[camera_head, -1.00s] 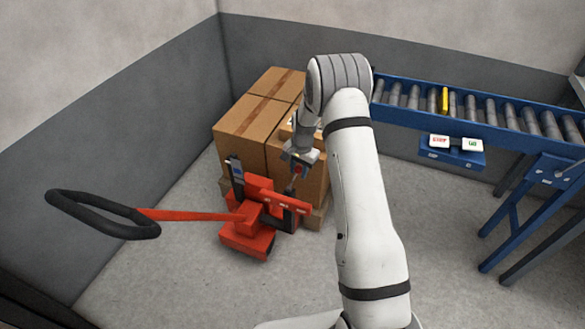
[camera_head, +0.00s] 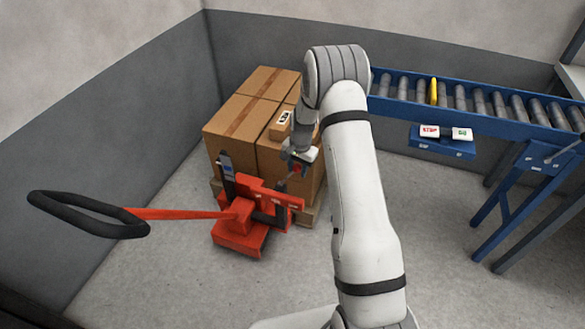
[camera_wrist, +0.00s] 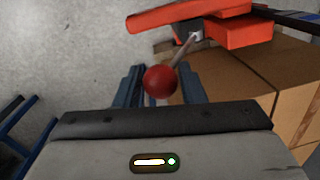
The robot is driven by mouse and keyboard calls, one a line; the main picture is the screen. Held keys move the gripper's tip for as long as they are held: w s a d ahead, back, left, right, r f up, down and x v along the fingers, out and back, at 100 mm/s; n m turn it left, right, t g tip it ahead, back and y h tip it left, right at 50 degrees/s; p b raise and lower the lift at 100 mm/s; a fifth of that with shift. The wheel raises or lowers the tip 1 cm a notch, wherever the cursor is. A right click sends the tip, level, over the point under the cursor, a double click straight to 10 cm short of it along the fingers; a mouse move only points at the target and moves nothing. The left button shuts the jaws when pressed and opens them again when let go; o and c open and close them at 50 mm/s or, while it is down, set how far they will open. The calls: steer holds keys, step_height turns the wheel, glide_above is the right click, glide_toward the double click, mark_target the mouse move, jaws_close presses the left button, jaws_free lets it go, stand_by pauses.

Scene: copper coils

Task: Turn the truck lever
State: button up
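The red pallet truck (camera_head: 240,217) stands in front of the stacked boxes. Its small lever ends in a red ball knob (camera_wrist: 160,82), with a thin metal rod (camera_wrist: 184,50) running up to the truck in the wrist view. My gripper (camera_head: 297,165) is at the lever, right of the truck's mast. In the wrist view the two dark blue fingers of my gripper (camera_wrist: 161,86) stand on either side of the knob with almost no gap, so it looks shut on the knob. In the head view the knob is small and partly covered by my gripper.
Brown boxes (camera_head: 232,125) are stacked on a pallet close behind my gripper. The truck's black handle loop (camera_head: 88,214) reaches out to the left. A blue roller conveyor (camera_head: 480,119) with a button box (camera_head: 442,143) stands at the right. The floor in front is clear.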

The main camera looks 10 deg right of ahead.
steer(key=o, duration=0.3)
steer(key=shift+f, duration=0.15)
steer(key=shift+o, duration=0.2)
steer(key=r, duration=0.7)
steer(key=shift+s+d+r, duration=0.1)
steer(key=shift+d+r, duration=0.2)
steer(key=shift+d, duration=0.05)
steer(key=shift+r, duration=0.1)
